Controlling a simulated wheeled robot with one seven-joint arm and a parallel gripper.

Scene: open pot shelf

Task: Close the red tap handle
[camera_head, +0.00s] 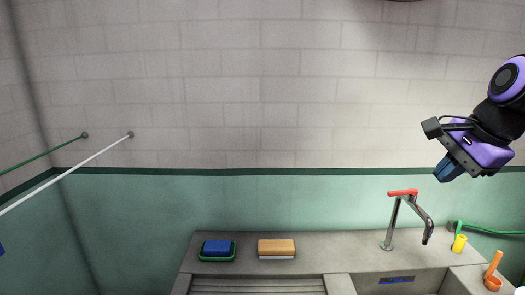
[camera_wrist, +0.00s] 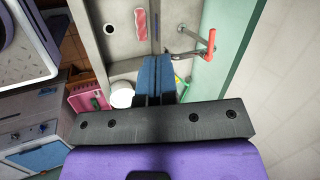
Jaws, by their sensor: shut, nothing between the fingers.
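The tap (camera_head: 389,230) is a chrome pipe rising from the grey sink counter, with a spout bending down to the right. Its red handle (camera_head: 403,192) lies across the top, roughly level in the head view. In the wrist view the red handle (camera_wrist: 211,46) shows to the right of my fingers, apart from them. My gripper (camera_head: 444,176) has blue fingers, held together and empty. It hangs in the air above and to the right of the handle in the head view. The fingertips (camera_wrist: 157,62) point toward the sink area in the wrist view.
A blue sponge (camera_head: 216,247) in a green dish and an orange sponge (camera_head: 276,247) sit on the counter at left. A yellow cup (camera_head: 459,243), a green hose (camera_head: 490,231) and an orange ladle (camera_head: 493,272) are right of the tap. The tiled wall stands behind.

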